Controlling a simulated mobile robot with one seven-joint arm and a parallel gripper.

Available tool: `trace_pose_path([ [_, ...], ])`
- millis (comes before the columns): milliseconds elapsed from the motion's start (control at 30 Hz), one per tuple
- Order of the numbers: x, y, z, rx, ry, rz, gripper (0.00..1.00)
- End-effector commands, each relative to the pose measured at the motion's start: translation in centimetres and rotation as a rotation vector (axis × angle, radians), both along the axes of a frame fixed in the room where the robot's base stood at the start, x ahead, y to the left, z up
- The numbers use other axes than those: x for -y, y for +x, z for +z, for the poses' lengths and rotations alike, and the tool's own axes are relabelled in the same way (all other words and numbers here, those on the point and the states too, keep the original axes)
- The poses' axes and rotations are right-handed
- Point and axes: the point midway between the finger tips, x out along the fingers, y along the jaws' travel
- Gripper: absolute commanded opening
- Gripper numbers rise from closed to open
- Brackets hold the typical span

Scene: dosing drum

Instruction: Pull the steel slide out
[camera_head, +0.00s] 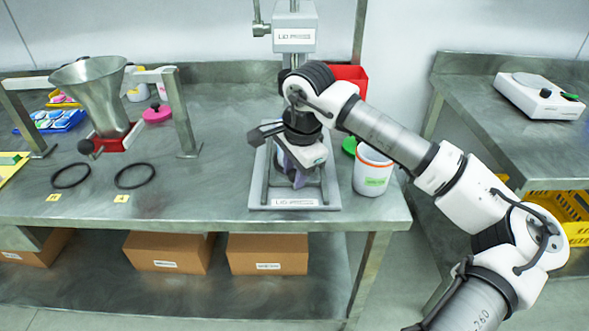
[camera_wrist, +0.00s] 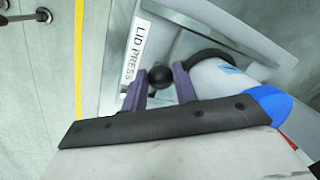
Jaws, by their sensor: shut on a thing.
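The lid press stands on the steel bench, with a grey column (camera_head: 295,40) and a labelled base plate (camera_head: 295,203). The steel slide appears to lie low in the press, but I cannot clearly separate it from the base. A black ball knob (camera_wrist: 160,77) shows in the wrist view, behind the "LID PRESS" label (camera_wrist: 133,50). My gripper (camera_head: 297,180) points down in front of the press. Its two purple fingers (camera_wrist: 159,84) are shut on the knob. A white round body with a dark ring (camera_wrist: 212,68) sits right beside the fingers. My wrist hides much of the press.
A white tub with an orange rim (camera_head: 373,172) stands right of the press; a red bin (camera_head: 348,76) is behind. A steel funnel (camera_head: 92,90) on a stand with a red block is at left, with two black rings (camera_head: 134,176). The bench front edge is near the press.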

Motion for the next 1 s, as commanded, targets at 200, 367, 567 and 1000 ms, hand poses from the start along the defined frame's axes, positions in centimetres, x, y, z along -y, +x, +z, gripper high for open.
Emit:
trace_pose_path([
  [200, 0.0, -4.2, -0.2, 0.004, 0.000, 0.002, 0.00],
  [367, 0.0, -5.4, 0.1, 0.001, 0.000, 0.001, 0.00],
  [567, 0.0, -5.6, 0.1, -0.004, -0.002, 0.003, 0.00],
  [1000, 0.0, -5.5, 0.0, -0.001, -0.001, 0.002, 0.50],
])
